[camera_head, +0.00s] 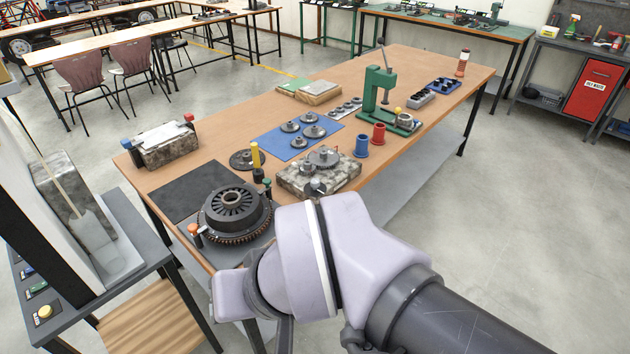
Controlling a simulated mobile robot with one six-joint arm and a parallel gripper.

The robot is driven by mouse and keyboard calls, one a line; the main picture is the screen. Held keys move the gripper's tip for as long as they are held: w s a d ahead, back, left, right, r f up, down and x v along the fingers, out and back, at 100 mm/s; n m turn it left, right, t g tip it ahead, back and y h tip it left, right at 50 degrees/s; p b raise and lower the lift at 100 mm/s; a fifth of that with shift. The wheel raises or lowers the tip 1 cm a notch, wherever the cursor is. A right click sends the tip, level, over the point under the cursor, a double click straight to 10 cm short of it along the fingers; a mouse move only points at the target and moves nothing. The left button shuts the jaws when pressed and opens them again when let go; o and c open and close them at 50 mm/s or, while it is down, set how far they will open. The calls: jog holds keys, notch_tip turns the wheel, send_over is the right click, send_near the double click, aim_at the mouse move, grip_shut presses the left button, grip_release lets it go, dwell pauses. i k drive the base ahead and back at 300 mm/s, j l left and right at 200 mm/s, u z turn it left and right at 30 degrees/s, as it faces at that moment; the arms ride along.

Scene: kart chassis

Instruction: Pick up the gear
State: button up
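Several gears are on the wooden workbench, and I cannot tell which one the task means. Several small metal gears (313,131) lie on a blue mat (270,141). More metal gears (323,157) sit on a mottled grey block (337,183). A flat dark gear (241,160) lies left of that block. A large dark ring gear assembly (236,212) stands at the bench's near end. My arm crosses the lower middle of the view, in front of the bench's near edge. My gripper's fingers do not show; the arm or the picture edge hides them.
A green arbor press (378,90) stands farther back, with red (378,135) and blue (361,147) spools nearby. A black mat (189,188) and a grey block with coloured knobs (165,146) lie at left. The bench's middle back (398,70) has free room.

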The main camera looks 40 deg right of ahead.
aim_at(308, 168)
jog(key=i+l+u, duration=0.3)
jog(key=l+u, duration=0.15)
jog(key=l, duration=0.45)
jog(key=i+l+u, duration=0.15)
jog(key=l+u, duration=0.3)
jog(key=l, duration=0.5)
jog(key=l+u, duration=0.4)
jog(key=l, duration=0.55)
